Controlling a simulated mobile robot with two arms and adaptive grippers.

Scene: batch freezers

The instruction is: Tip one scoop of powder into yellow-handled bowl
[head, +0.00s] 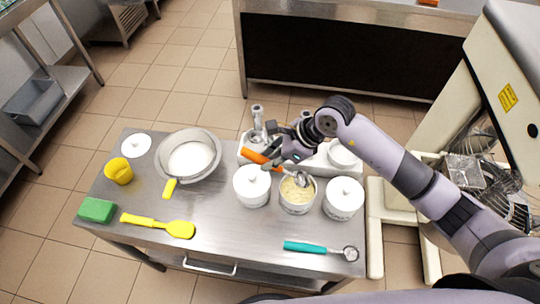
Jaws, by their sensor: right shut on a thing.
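The steel bowl with a yellow handle (207,178) stands at the table's left middle with white contents inside. An open white tub (298,205) holds pale yellowish powder. My right gripper (275,156) is shut on an orange-handled scoop (257,157), whose metal head is at the open tub, over or in the powder. I cannot tell whether the scoop head is loaded. My left gripper is out of view.
Lidded white tubs (251,190) (344,203) flank the open tub. A teal-handled scoop (318,248) lies near the front edge. A yellow spatula (160,226), green sponge (97,210), yellow cup (119,171) and white lid (136,145) are at left. The front middle is clear.

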